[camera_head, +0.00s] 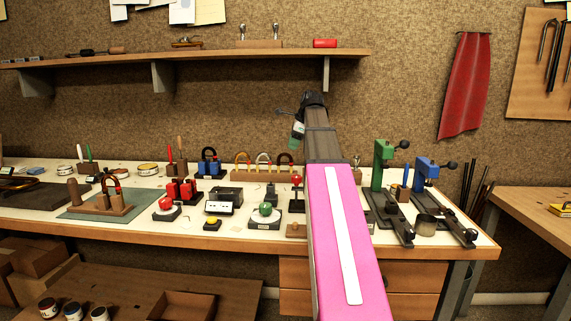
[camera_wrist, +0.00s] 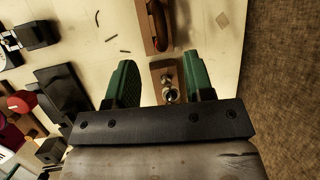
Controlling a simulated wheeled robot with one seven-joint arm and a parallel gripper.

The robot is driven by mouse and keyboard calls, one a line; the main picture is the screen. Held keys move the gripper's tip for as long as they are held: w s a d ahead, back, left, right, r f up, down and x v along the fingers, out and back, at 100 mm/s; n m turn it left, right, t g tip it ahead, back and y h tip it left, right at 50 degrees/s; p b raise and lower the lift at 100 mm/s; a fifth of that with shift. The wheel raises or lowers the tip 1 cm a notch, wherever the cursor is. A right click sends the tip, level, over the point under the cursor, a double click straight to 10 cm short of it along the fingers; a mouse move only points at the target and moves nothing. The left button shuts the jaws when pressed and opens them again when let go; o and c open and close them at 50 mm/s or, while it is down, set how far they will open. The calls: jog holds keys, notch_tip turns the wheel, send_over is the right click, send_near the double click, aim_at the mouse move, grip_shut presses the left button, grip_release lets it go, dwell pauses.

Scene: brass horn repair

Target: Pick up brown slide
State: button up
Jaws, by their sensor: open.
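The brown slide (camera_head: 284,159) is a dark red-brown U-shaped piece. It stands at the right of a row of similar U-shaped slides on a wooden rack (camera_head: 240,174) at the back of the bench. In the wrist view a brown curved piece (camera_wrist: 160,24), likely this slide, stands on a wooden strip (camera_wrist: 146,30) at the top. My gripper (camera_head: 297,130) is above the back of the bench, near the slide. In the wrist view my gripper (camera_wrist: 160,82) has its green fingers wide apart and empty, with the brown piece beyond the fingertips.
A small wooden block with metal fittings (camera_wrist: 168,88) shows between the fingers, below them. Orange (camera_head: 243,158) and pale (camera_head: 263,158) slides stand left of the brown one. Green (camera_head: 383,160) and blue (camera_head: 425,168) clamp-like tools stand right. A shelf (camera_head: 200,58) hangs above.

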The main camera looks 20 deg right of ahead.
aim_at(286, 155)
jog(key=x, duration=0.7)
jog(key=shift+w+a, duration=0.1)
jog(key=shift+w, duration=0.05)
grip_shut()
